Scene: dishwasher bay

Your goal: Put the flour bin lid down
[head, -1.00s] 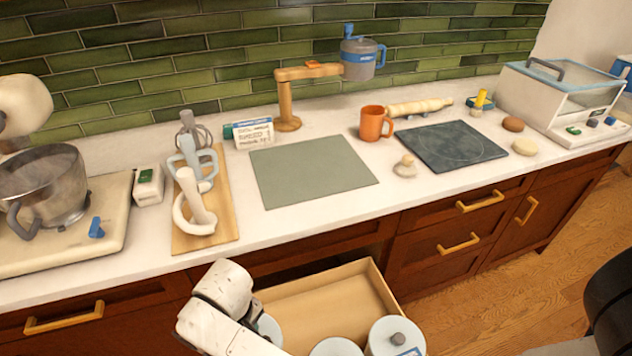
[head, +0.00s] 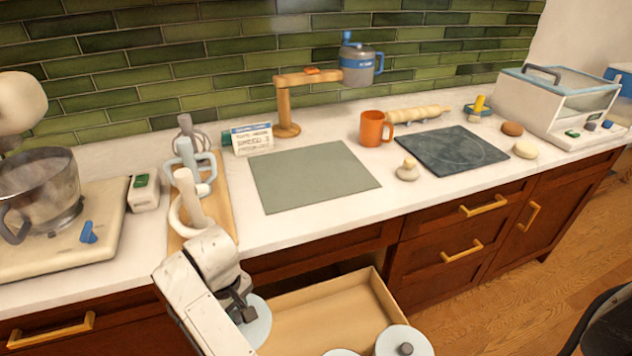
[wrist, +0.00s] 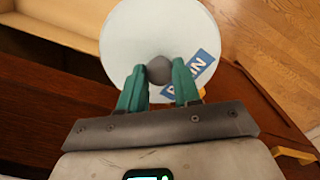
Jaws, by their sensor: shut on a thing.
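My gripper (head: 243,306) is shut on the dark round knob (wrist: 159,71) of a pale round lid. The lid (head: 257,328) hangs below my gripper, at the left part of the open drawer. In the wrist view the lid (wrist: 140,30) fills the top middle, with a blue label (wrist: 203,64) whose lettering is partly hidden. The green fingertips press on both sides of the knob. The lid looks clear of any surface, but what lies under it is hidden.
The open drawer (head: 330,303) holds a lidded bin (head: 420,341) and another round top (head: 342,352) at the bottom edge. On the white counter (head: 270,228), a grey-green mat (head: 310,175) lies bare.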

